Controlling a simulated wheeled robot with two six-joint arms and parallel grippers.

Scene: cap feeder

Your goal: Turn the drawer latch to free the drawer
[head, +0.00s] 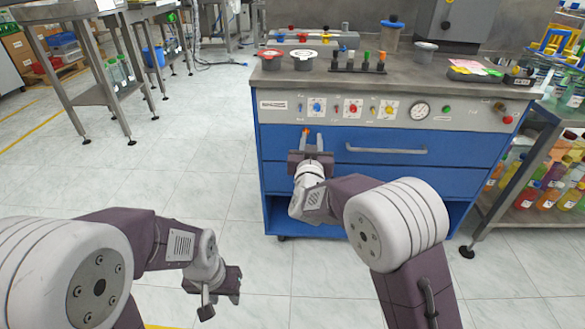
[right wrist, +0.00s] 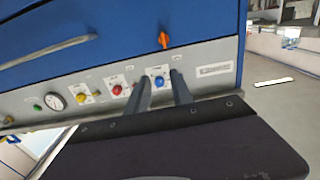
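The drawer latch is a small orange knob (right wrist: 164,40) on the blue front in the right wrist view, which shows the cabinet upside down. In the head view its orange tip (head: 306,131) shows just beyond my right gripper (head: 313,142), which hides part of it. The blue drawer (head: 350,137) looks shut, with a grey bar handle (head: 386,150). My right gripper's two fingers (right wrist: 162,80) are apart with nothing between them, and the latch lies beyond their tips. My left gripper (head: 220,303) hangs low over the floor, fingers apart and empty.
The grey panel (head: 275,106) above the drawer carries several coloured knobs and a gauge (head: 419,111). Red and white cups (head: 303,61) and a rack of coloured-topped pieces (head: 358,66) stand on the worktop. A bottle shelf (head: 545,205) is at right.

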